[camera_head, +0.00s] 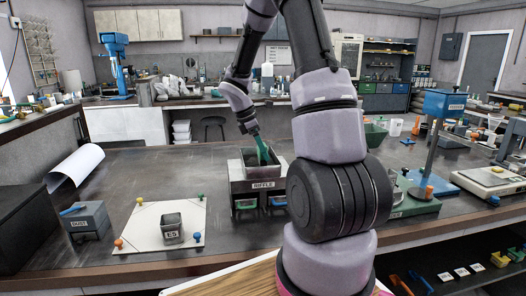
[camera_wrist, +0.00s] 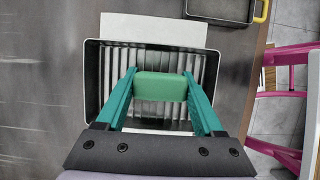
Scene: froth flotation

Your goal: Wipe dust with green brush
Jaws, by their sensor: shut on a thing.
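My gripper (camera_head: 262,150) points down over the open top of the grey box labelled RIFFLE (camera_head: 262,184). In the wrist view, my gripper's teal fingers (camera_wrist: 160,78) are shut on a green block, the green brush (camera_wrist: 160,87). The brush is over the riffle box's slatted inside, within its dark rim (camera_wrist: 93,75). I cannot tell whether the brush touches the slats. Its underside is hidden, and no separate dust can be made out on the slats. A grey box labelled DUST (camera_head: 86,222) stands at the left of the table.
A grey cup labelled E5 (camera_head: 171,230) stands on a white sheet (camera_head: 133,238) held by coloured pins. A blue-headed stand (camera_head: 430,150) and a scale (camera_head: 490,181) are at the right. The table (camera_head: 135,172) is bare behind the sheet.

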